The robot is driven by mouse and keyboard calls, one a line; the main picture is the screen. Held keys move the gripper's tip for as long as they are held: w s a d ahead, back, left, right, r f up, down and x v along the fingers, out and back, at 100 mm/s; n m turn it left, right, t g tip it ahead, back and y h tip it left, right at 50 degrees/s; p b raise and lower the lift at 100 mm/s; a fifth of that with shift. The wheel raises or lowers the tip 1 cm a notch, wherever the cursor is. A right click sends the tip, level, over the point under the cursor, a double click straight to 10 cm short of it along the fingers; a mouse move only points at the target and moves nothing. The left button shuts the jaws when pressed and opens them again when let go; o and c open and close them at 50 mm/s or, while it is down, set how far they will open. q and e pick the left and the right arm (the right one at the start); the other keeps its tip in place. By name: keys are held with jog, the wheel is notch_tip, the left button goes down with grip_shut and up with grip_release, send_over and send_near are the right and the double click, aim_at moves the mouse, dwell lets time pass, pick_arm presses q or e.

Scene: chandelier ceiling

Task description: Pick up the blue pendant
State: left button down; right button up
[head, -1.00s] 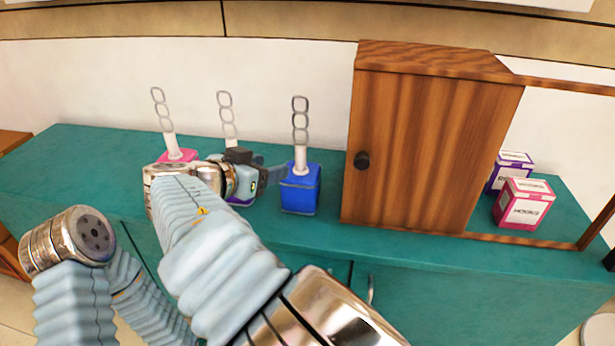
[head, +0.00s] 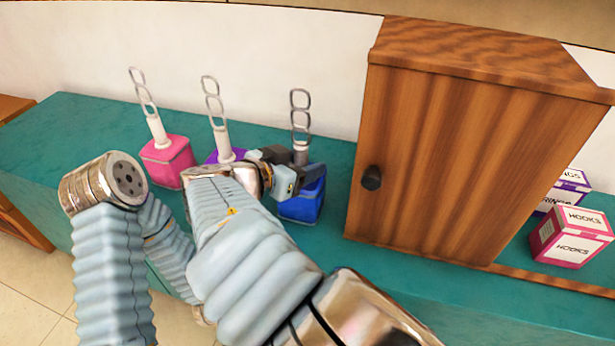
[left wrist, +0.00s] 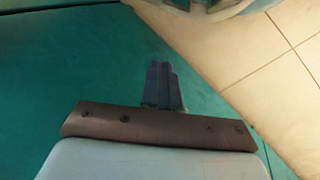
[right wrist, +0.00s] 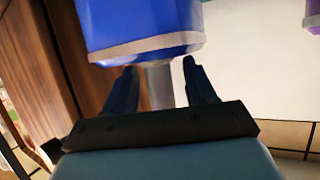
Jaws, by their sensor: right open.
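My right gripper (head: 312,170) is open at the stem, just above the shade, and hides part of both. In the right wrist view, the blue shade (right wrist: 145,25) is at the top and the stem lies between the open fingers (right wrist: 160,75), with gaps on both sides. My left gripper (left wrist: 159,68) is shut and empty in the left wrist view; its fingers do not show in the head view.
A pink pendant (head: 167,160) and a purple pendant (head: 222,146) stand left of the blue one. A wooden cabinet (head: 460,150) rises close on its right. Boxes labelled hooks (head: 572,237) and rings (head: 570,187) lie farther right.

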grip_shut()
dwell(0.3)
dwell(1.1)
